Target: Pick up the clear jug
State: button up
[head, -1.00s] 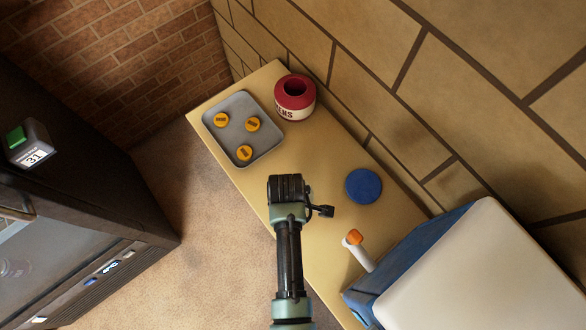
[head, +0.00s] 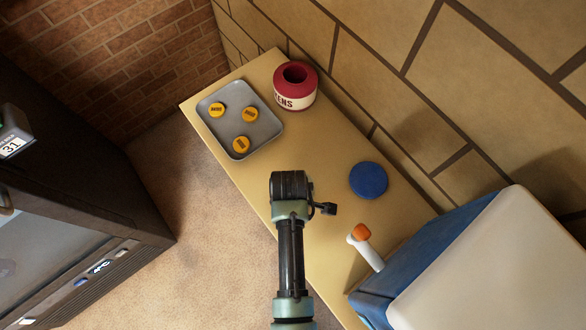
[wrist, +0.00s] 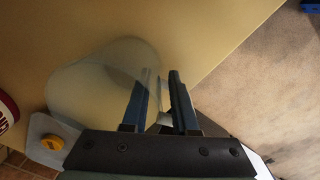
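The clear jug (wrist: 88,100) shows in the wrist view as a see-through, rounded shape on the tan tabletop, left of and partly behind my left finger. My gripper (wrist: 162,76) has its two dark fingers apart, with a gap between them. A small pale piece shows low in this gap; I cannot tell whether it is the jug's handle. Contact between the fingers and the jug cannot be made out. In the head view my wrist (head: 290,190) is over the table, and I cannot make out the jug or the fingertips.
On the table (head: 330,150) stand a grey tray (head: 216,134) with yellow discs, a red and white pot (head: 294,98), a blue disc (head: 368,181), an orange-tipped white object (head: 366,250) and a blue box with a pale lid (head: 480,270). A stone wall runs behind.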

grip_shut()
dwell(1.2)
